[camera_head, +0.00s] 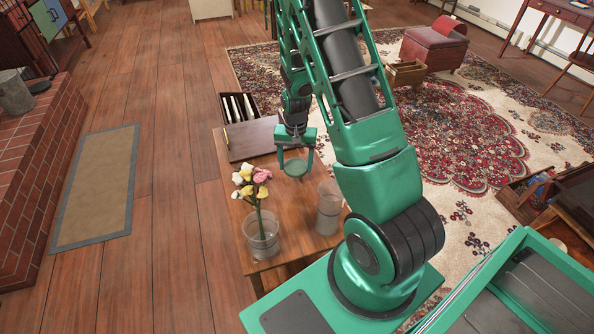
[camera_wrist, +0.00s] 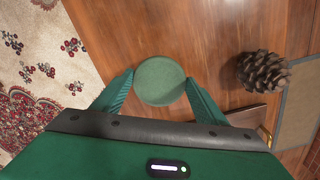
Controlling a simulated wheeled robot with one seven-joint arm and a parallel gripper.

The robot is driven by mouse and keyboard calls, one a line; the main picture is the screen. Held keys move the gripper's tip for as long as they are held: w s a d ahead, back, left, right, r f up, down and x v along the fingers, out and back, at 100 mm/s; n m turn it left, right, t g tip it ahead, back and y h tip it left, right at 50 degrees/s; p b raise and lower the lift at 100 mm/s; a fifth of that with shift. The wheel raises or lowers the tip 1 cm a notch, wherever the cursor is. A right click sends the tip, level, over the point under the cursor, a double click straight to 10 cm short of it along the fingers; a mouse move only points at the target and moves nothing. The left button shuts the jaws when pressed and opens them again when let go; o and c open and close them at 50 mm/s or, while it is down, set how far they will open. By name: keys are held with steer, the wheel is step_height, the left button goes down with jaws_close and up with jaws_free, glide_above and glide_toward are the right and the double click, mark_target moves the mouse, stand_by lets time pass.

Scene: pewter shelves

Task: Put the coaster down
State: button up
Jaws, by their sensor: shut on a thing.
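My gripper (camera_head: 296,164) points down over the small wooden table (camera_head: 228,182), near its back right part. It is shut on a round green coaster (camera_head: 295,169), held by its edges between the fingertips. In the wrist view the coaster (camera_wrist: 160,82) lies flat between the two green fingers, with brown wood beneath it. I cannot tell exactly how high it is above the tabletop.
A glass vase (camera_head: 262,240) with flowers (camera_head: 252,184) and a clear glass (camera_head: 328,208) stand nearer on the table. The wrist view shows a pinecone (camera_wrist: 264,71) right of the coaster.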

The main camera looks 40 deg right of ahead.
mark_target(296, 166)
steer(key=shift+w+d+f, duration=0.15)
steer(key=shift+d+f, duration=0.15)
steer(key=shift+f, duration=1.9)
steer(key=o, duration=1.1)
steer(key=shift+c, duration=0.2)
